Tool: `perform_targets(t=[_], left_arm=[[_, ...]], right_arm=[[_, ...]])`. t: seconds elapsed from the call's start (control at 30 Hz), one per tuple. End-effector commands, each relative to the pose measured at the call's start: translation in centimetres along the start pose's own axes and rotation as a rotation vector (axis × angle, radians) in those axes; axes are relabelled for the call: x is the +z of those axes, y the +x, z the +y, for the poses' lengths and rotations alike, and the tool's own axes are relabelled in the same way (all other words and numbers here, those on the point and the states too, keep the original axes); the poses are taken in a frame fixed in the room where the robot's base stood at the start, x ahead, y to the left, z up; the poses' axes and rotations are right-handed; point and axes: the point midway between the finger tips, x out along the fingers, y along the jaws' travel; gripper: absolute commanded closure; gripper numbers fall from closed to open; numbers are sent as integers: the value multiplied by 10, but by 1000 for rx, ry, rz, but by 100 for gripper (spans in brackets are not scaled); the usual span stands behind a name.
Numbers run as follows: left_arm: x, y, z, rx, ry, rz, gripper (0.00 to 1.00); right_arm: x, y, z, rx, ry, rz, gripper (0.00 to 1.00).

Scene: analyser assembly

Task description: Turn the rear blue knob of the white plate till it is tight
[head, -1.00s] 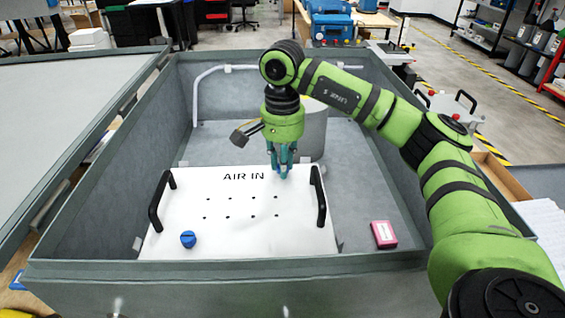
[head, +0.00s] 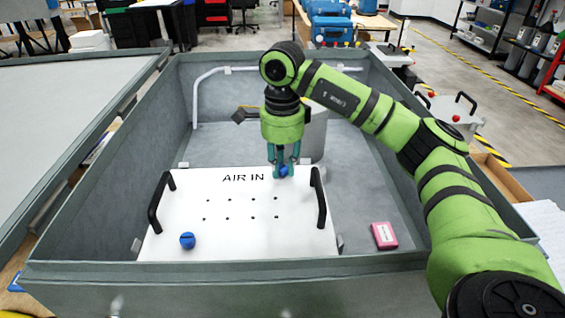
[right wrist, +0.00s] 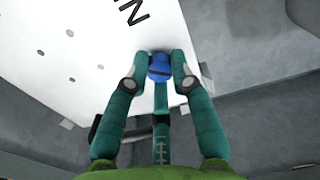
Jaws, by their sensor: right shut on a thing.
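The white plate (head: 190,208) marked "AIR IN" lies in the grey bin, with a black handle on each side. The rear blue knob (head: 284,171) sits at the plate's back right, partly hidden by fingers. My right gripper (head: 285,170) points down and is shut on it. In the right wrist view the rear blue knob (right wrist: 160,65) is between the teal fingertips of the right gripper (right wrist: 160,76), a dark slot across its top. A second blue knob (head: 187,240) sits at the plate's front left, clear of the gripper. My left gripper is not in view.
Grey bin walls (head: 75,190) surround the plate. A pale cylinder (head: 314,130) stands behind the gripper. A pink box (head: 383,235) lies on the bin floor at the right. The plate's black right handle (head: 318,198) is close to the gripper.

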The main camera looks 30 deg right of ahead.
Motion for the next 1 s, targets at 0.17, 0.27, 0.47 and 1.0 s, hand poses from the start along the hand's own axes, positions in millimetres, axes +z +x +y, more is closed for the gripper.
perform_targets(t=[0.17,0.27,0.47,1.0], left_arm=[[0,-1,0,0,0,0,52],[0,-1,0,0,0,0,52],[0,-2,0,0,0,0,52],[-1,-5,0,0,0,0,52]], right_arm=[[0,-3,-1,-7,170,-4,100],[0,-3,-1,-7,265,-4,100],[0,-4,-2,-8,455,-5,100],[0,-5,-2,-9,969,-10,100]])
